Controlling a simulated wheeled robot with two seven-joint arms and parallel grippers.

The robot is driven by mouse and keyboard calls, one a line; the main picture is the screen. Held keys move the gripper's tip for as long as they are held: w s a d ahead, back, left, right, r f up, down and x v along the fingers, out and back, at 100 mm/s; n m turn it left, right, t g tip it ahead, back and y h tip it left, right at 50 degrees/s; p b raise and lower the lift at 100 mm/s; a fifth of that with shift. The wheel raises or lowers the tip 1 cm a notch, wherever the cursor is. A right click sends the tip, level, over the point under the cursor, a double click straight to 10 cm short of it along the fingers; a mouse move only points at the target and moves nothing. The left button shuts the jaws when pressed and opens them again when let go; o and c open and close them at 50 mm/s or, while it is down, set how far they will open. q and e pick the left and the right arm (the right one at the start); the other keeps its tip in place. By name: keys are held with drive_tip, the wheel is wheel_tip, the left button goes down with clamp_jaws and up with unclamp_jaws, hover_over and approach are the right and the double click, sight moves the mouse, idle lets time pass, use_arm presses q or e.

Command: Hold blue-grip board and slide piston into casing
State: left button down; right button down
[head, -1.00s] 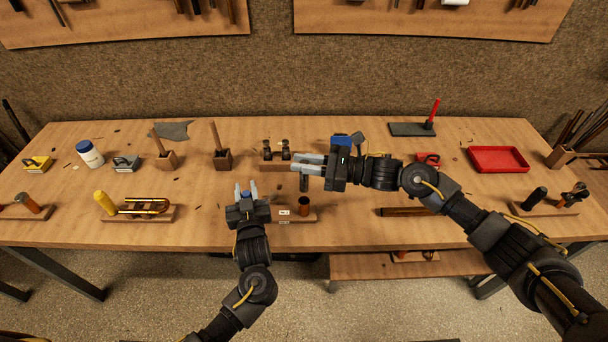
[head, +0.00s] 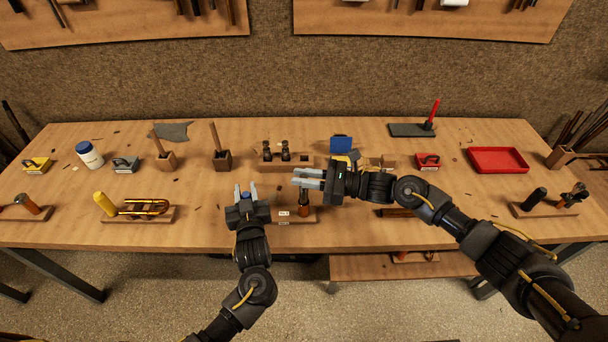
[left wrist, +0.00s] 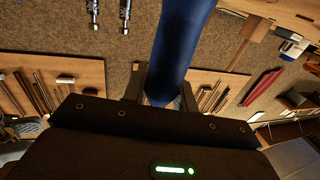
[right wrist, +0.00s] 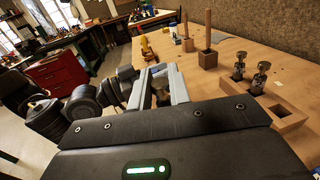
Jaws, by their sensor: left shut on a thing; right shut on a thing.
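The wooden board (head: 311,219) with white labels lies near the table's front edge. My left gripper (head: 246,190) is shut on its blue grip (head: 245,195), which fills the left wrist view between the fingers (left wrist: 185,45). An orange-brown casing (head: 304,212) stands upright on the board. My right gripper (head: 308,178) is shut on a piston, directly above the casing. The piston's dark lower part (head: 304,197) hangs upright at the casing's mouth; I cannot tell how far it is inside. In the right wrist view the piston is mostly hidden between the fingers (right wrist: 163,86).
A wooden rack (head: 306,161) behind holds two more pistons (right wrist: 260,77) beside an empty hole. A horn part board (head: 165,214) lies left of my left gripper.

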drive_tip(key=c, duration=1.3)
unclamp_jaws()
drive_tip(key=shift+r, duration=0.25)
drive_tip(key=s+d, duration=0.1)
drive_tip(key=d, duration=1.1)
drive_tip(key=shift+s+r, duration=0.2)
drive_tip(key=shift+r, duration=0.15)
use_arm(q)
drive_tip(key=c, duration=1)
unclamp_jaws()
drive_tip(key=shift+c, duration=0.2)
drive_tip(key=shift+s, duration=0.1)
